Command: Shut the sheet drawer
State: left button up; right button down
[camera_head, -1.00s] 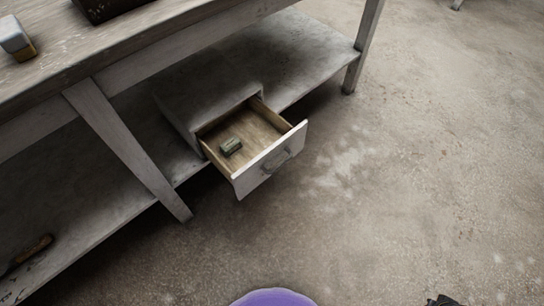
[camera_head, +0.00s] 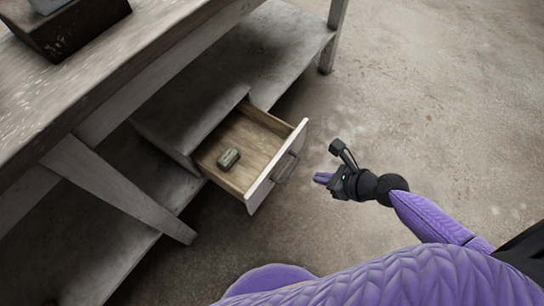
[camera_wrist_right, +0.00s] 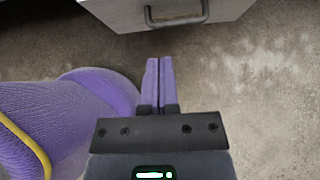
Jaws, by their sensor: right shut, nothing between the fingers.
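The sheet drawer (camera_head: 276,172) stands pulled out of a grey box on the low shelf of the bench. Its pale front carries a dark bar handle (camera_head: 286,167). A small greenish block (camera_head: 228,157) lies inside on the wooden bottom. My right gripper (camera_head: 322,178) is shut and empty, a short way to the right of the drawer front and apart from it. In the right wrist view its two purple fingers (camera_wrist_right: 158,82) lie together, pointing at the drawer front (camera_wrist_right: 130,14), with the handle (camera_wrist_right: 177,17) above their tips. My left gripper is not in view.
The wooden bench top (camera_head: 110,75) overhangs at upper left, with a dark box (camera_head: 68,30) on it. A slanted bench leg (camera_head: 120,195) stands left of the drawer. The concrete floor (camera_head: 420,90) to the right is clear.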

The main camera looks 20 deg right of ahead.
aim_at(276, 165)
jog(key=b+x, duration=0.2)
jog(key=x, duration=0.1)
jog(key=b+x, duration=0.2)
jog(key=x, duration=0.2)
jog(key=b+x, duration=0.2)
jog(key=x, duration=0.2)
jog(key=shift+w+a+r, duration=0.2)
jog(key=shift+w+r, duration=0.1)
jog(key=shift+r, duration=0.1)
jog(key=shift+w+a, duration=0.25)
jog(key=shift+w, duration=0.1)
jog(key=shift+w+a+r, duration=0.1)
jog(key=shift+w+a, duration=0.1)
jog(key=shift+w, duration=0.05)
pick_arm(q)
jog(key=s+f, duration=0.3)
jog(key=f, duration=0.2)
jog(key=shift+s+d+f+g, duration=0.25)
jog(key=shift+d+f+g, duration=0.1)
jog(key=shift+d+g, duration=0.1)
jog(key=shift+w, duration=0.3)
